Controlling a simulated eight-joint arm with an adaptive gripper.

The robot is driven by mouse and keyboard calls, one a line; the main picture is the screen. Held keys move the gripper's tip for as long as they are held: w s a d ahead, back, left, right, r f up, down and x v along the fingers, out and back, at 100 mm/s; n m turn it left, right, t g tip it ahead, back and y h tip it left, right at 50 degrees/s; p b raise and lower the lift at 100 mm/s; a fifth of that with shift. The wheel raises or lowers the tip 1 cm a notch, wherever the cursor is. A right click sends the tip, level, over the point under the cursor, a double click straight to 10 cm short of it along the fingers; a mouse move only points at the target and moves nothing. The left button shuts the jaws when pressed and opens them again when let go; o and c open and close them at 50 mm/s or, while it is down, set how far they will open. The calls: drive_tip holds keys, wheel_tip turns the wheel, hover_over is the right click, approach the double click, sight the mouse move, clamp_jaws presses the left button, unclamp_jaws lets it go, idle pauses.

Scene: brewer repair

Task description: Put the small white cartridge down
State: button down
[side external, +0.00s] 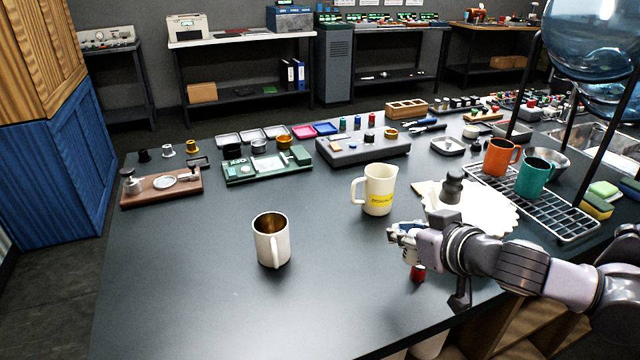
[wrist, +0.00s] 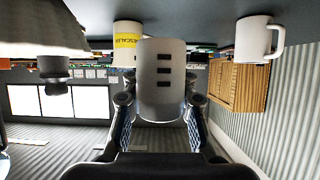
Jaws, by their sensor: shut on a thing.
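In the side external view my gripper (side external: 405,240) is over the front right part of the dark table, and the arm largely hides the cartridge. A small red piece (side external: 418,273) shows just under the fingers; I cannot tell whether it belongs to the cartridge or stands on the table. Any gap between cartridge and table is unclear.
A cream jug with a yellow label (side external: 378,190) stands behind my gripper, and a white mug (side external: 272,240) to its left. A pale scalloped mat (side external: 490,216) and drying rack (side external: 560,219) lie to the right. The table's front left (side external: 190,290) is clear.

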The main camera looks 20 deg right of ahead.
drive_tip(key=d+r, duration=0.2)
drive_tip(key=d, duration=0.1)
drive_tip(key=n+g+y, duration=0.1)
drive_tip(key=n+y, duration=0.5)
hover_over(186, 299)
wheel_tip(186, 299, down, 6)
drive_tip(key=shift+f, duration=2.25)
drive_tip(key=shift+f, duration=0.1)
drive_tip(key=c, duration=1.1)
unclamp_jaws()
drive_tip(key=shift+o, duration=0.2)
